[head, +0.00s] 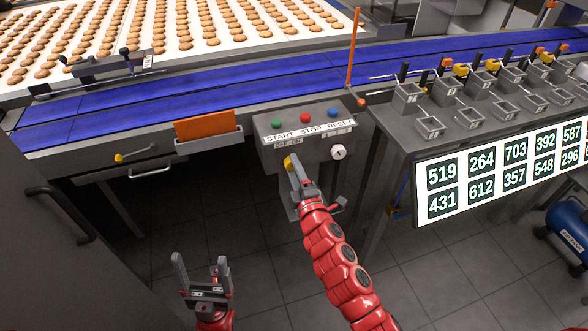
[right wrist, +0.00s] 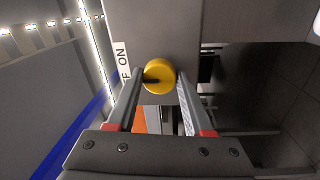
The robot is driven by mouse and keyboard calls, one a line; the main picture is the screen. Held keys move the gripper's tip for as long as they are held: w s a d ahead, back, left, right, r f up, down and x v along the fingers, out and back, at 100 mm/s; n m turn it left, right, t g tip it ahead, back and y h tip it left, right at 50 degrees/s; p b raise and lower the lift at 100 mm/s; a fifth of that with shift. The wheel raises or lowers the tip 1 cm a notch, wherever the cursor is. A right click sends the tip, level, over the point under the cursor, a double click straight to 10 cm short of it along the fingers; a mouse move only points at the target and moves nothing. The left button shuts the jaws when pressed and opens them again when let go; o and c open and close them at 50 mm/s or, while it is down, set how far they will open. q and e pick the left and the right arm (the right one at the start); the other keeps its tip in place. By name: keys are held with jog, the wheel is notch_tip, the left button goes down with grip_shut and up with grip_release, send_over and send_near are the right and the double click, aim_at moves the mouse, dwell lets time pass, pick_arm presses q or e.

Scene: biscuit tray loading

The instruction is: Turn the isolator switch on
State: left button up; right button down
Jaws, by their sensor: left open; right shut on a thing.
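The isolator switch is a round yellow knob (head: 288,161) on the front of the grey control box (head: 268,152), below an OFF ON label (head: 288,143). In the right wrist view the knob (right wrist: 160,74) has a black mark running from near its middle towards the label (right wrist: 122,64). I cannot tell which setting it points at. My right gripper (head: 291,166) is shut on the knob, with one finger on each side in the right wrist view (right wrist: 162,84). My left gripper (head: 203,262) is open and empty, low above the floor.
Green (head: 276,124), red (head: 305,118) and blue (head: 333,112) buttons sit on top of the box. A white knob (head: 338,152) is on its front, right of the switch. An orange card (head: 204,126) stands in a holder to the left. A number board (head: 500,170) is at right.

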jog(key=shift+f, duration=0.1)
dwell(0.3)
jog(key=shift+c, duration=1.4)
grip_release()
jog(key=shift+s, duration=0.1)
jog(key=b+v, duration=0.1)
jog(key=v, duration=1.6)
jog(key=shift+s, duration=0.15)
